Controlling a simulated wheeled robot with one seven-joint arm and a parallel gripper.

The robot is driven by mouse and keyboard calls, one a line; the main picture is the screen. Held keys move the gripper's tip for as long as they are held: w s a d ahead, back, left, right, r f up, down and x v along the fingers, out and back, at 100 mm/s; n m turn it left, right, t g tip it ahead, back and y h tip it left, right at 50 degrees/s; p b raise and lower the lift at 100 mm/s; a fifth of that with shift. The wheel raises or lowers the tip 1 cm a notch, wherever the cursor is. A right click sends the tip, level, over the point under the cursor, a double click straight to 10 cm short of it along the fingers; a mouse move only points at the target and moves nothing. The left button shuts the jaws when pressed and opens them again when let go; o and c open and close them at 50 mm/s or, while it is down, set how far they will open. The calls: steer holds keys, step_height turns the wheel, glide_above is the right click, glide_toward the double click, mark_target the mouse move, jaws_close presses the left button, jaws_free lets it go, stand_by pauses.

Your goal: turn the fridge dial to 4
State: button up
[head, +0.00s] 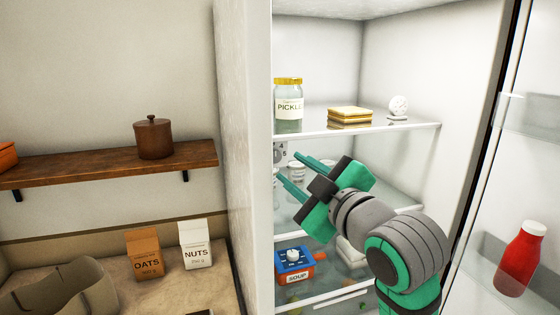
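A pale panel with small dark numbers (280,152), among them what looks like a 4 and a 5, shows at the left inside the fridge, below the upper shelf. It appears to be the dial's face. The knob and its pointer cannot be made out, and I cannot tell the setting. My gripper (289,168) reaches left inside the fridge, with its two green fingers apart and nothing seen between them. The fingertips are close to the numbered panel in the picture. I cannot tell whether they touch anything.
The upper fridge shelf (375,130) holds a pickle jar (289,110), a layered sandwich (349,116) and a small white round item (398,106). White jars (296,170) stand behind my fingers. The open door at right holds a red bottle (520,260).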

mark_target(276, 158)
steer(key=x, duration=0.6)
steer(key=shift+w+a, duration=0.25)
steer(key=shift+w, duration=0.1)
steer(key=shift+c, duration=0.2)
steer(key=c, duration=0.7)
